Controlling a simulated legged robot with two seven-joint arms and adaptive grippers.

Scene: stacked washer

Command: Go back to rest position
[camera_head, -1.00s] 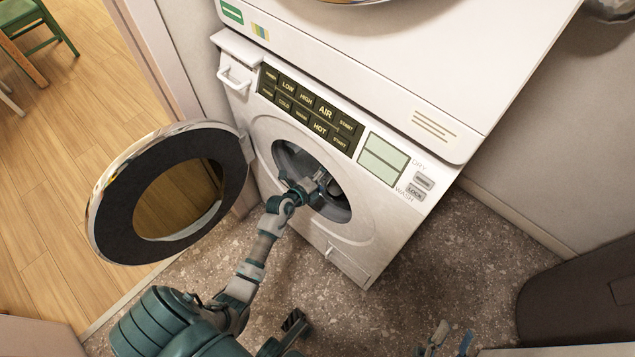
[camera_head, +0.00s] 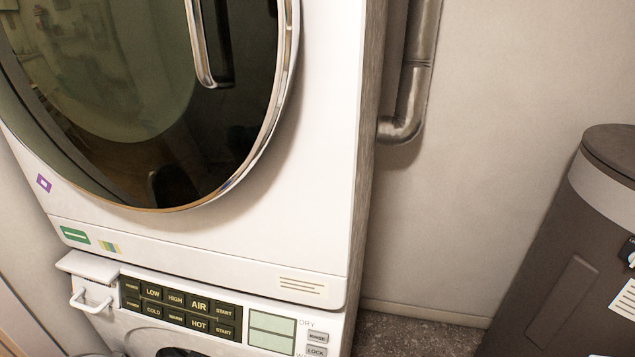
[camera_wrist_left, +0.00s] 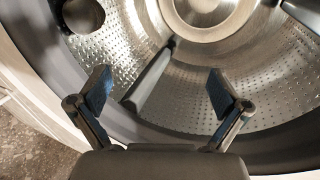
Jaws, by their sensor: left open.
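In the left wrist view my left gripper (camera_wrist_left: 160,100) is open, its two blue-padded fingers spread apart with nothing between them. It faces into the perforated metal drum (camera_wrist_left: 195,90) of the washer, at or just inside the opening. A grey drum fin (camera_wrist_left: 150,78) lies beyond the fingers. In the head view the lower washer (camera_head: 235,285) shows only its control panel and the top of its door opening. Neither gripper shows in the head view. My right gripper is in neither current view.
The upper dryer's round glass door (camera_head: 150,100) is closed, with a long metal handle (camera_head: 206,50). A metal pipe (camera_head: 412,90) runs down the wall. A dark bin (camera_head: 570,260) stands at the right. A strip of floor (camera_head: 415,333) is bare between washer and bin.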

